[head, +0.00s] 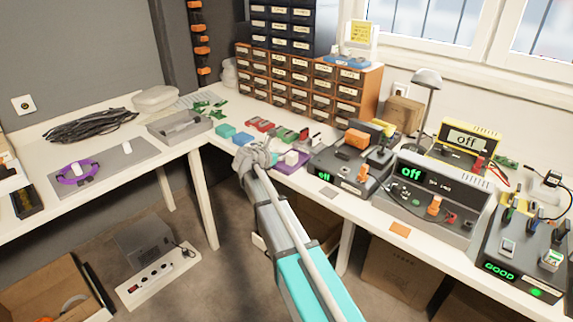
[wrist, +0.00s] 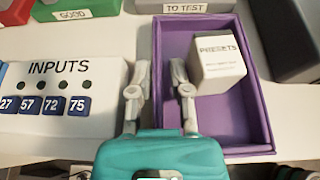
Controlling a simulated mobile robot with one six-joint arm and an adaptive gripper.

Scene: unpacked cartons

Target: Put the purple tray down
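The purple tray (wrist: 262,115) lies level at the right of my gripper in the wrist view, and it also shows in the head view (head: 293,169) on the white bench. A white box marked PRESETS (wrist: 218,62) stands inside it. My gripper (wrist: 156,70) has its fingers apart, one on each side of the tray's left wall, with gaps visible beside the wall. In the head view my gripper (head: 258,158) is at the tray's left and hides part of it. I cannot tell whether the tray's underside touches the bench.
A white INPUTS panel (wrist: 60,95) with numbered tags is close at the left of my gripper. A green GOOD bin (wrist: 80,8) and a TO TEST label (wrist: 185,8) are beyond. A grey test station (head: 350,168) stands just right of the tray. The bench's front edge is near.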

